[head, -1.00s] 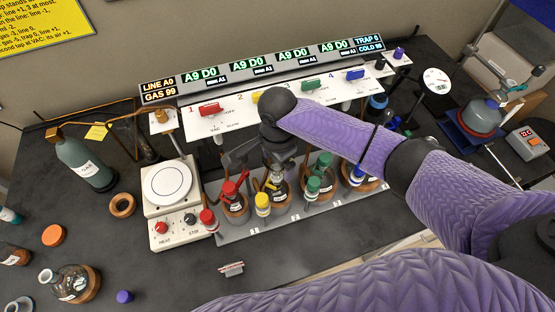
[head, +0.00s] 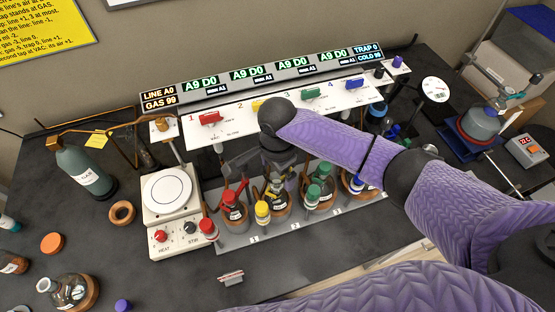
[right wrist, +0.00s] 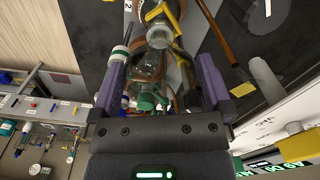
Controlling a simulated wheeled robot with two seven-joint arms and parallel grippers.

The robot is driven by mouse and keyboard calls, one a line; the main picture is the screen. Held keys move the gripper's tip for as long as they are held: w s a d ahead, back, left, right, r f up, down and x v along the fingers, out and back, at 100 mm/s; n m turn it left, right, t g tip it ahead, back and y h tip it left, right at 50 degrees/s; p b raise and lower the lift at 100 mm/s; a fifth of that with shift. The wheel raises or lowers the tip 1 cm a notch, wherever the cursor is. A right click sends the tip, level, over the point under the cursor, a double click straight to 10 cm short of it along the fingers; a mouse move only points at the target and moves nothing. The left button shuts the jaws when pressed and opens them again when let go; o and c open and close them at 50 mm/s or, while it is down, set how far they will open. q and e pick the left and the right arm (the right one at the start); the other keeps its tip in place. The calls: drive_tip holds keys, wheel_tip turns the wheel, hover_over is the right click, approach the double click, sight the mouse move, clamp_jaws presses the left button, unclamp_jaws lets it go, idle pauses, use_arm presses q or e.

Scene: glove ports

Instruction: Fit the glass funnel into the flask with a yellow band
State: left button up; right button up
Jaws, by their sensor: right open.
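The flask with a yellow band (head: 277,203) stands in the rack, second from the left, beside a yellow-capped bottle. It also shows in the right wrist view (right wrist: 159,36), at the top centre. A clear glass piece that looks like the funnel (right wrist: 149,66) lies between my right fingers in that view, in line with the flask neck. I cannot tell how deep it sits. My right gripper (head: 268,172) is over this flask, fingers apart, one on each side of the glass; its fingers also show in the right wrist view (right wrist: 158,78). My left gripper is out of view.
Red (head: 233,207), green (head: 316,198) and blue-marked flasks crowd the same rack (head: 240,243). A hotplate (head: 168,187) stands left of it, and the manifold panel (head: 270,105) behind. Another glass flask (head: 68,290) sits at front left. The bench front is mostly clear.

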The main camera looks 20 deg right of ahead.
sight(277, 179)
wheel_tip(277, 179, up, 12)
drive_tip(key=p, duration=0.2)
drive_tip(key=shift+r, duration=0.2)
